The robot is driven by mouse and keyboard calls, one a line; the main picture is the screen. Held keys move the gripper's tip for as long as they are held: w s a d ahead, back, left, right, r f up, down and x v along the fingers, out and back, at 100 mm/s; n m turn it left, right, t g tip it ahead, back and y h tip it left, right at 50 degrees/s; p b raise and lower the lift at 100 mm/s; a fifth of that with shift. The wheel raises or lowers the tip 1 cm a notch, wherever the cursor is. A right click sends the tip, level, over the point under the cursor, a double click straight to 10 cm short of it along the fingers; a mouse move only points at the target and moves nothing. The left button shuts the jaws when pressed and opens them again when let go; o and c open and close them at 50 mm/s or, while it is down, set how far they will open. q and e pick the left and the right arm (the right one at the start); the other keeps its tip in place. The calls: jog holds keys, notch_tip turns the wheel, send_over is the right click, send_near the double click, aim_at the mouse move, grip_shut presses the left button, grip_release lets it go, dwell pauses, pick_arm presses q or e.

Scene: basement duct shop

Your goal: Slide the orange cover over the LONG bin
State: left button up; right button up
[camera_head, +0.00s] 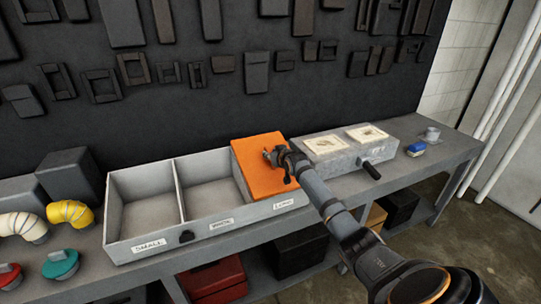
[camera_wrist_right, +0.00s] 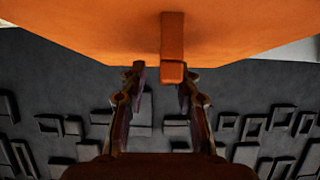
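The orange cover (camera_head: 262,168) lies over the right-hand compartment of a grey three-bin tray (camera_head: 185,243). That compartment's front label (camera_head: 284,204) appears to read LONG. The cover hides most of this bin's inside. In the right wrist view the cover (camera_wrist_right: 90,30) fills the top, with an orange handle bar (camera_wrist_right: 172,45) standing out from it. My right gripper (camera_head: 283,165) is at the cover's right part in the head view. In the wrist view its fingers (camera_wrist_right: 161,90) are apart, with the bar's end near the gap; contact is not clear. My left gripper is not in view.
The left bin (camera_head: 145,210) and middle bin (camera_head: 207,190) are uncovered and empty. A blue block (camera_head: 416,149) and elbow ducts (camera_head: 70,213) are on the bench. A dark wall stands behind.

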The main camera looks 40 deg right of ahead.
jog(key=shift+f, duration=0.1)
jog(key=shift+s+a+r, duration=0.15)
jog(key=shift+s+r, duration=0.05)
jog(key=shift+s, duration=0.2)
jog(key=v, duration=1.1)
jog(key=shift+r, duration=0.1)
